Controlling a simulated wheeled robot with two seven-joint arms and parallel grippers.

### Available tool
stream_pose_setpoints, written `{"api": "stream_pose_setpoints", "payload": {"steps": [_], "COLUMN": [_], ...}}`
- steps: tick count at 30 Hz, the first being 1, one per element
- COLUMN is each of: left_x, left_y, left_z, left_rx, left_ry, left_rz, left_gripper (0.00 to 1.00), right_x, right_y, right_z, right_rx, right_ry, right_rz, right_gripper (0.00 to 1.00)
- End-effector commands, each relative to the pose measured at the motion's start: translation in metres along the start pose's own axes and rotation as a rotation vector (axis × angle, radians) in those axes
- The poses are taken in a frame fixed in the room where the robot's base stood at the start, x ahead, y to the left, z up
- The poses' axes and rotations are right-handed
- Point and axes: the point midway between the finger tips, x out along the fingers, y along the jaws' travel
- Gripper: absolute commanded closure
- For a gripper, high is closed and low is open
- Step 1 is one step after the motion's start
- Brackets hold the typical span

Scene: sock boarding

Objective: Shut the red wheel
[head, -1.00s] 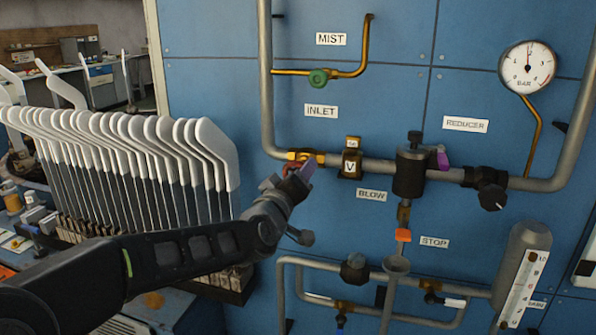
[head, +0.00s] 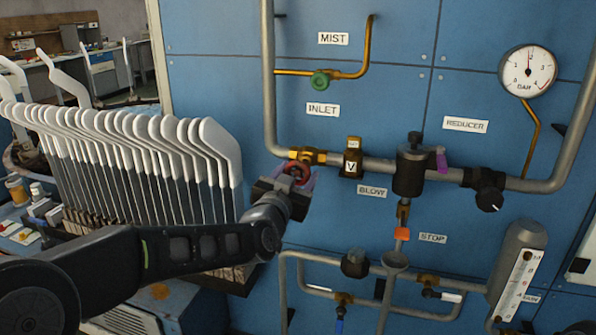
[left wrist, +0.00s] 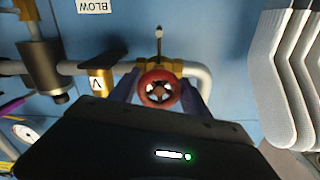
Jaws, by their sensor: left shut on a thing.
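The red wheel (head: 296,172) sits on a brass valve (head: 312,156) on the grey pipe, under the INLET label (head: 322,110). My left gripper (head: 299,179) reaches it from below left, with its fingers on both sides of the wheel and shut on it. In the left wrist view the red wheel (left wrist: 159,88) shows round with dark gaps between its spokes, between the two purplish fingers (left wrist: 160,95). The gripper body hides the lower part of that view. My right gripper is not in view.
A rack of grey-and-white sock boards (head: 130,150) stands close left of my arm. A green wheel (head: 320,80) is above, by the MIST label. The black reducer (head: 409,172), a gauge (head: 528,71) and lower pipes (head: 330,257) lie to the right.

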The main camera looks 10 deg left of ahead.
Motion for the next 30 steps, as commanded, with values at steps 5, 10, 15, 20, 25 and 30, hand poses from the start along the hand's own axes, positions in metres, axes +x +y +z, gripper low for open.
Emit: {"api": "stream_pose_setpoints", "payload": {"steps": [5, 10, 15, 20, 25, 30], "left_x": [0.0, 0.0, 0.0, 0.0, 0.0, 0.0], "left_y": [0.0, -0.001, -0.002, -0.003, -0.004, -0.004], "left_z": [0.001, 0.001, 0.0, -0.001, -0.001, -0.002], "left_rx": [0.167, 0.328, 0.489, 0.642, 0.802, 0.965], "left_ry": [-0.006, -0.006, -0.005, -0.005, -0.006, -0.005], "left_rz": [0.003, 0.005, 0.004, 0.005, 0.006, 0.007], "left_gripper": [0.85, 0.85, 0.85, 0.85, 0.85, 0.85], "right_x": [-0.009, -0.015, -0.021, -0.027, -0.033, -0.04], "right_y": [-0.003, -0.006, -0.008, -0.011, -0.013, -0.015], "right_z": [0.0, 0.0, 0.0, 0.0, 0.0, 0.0], "right_rx": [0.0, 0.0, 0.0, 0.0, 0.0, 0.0], "right_ry": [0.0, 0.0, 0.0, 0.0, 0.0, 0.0], "right_rz": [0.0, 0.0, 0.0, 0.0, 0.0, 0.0], "right_gripper": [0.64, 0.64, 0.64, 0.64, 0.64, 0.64]}}
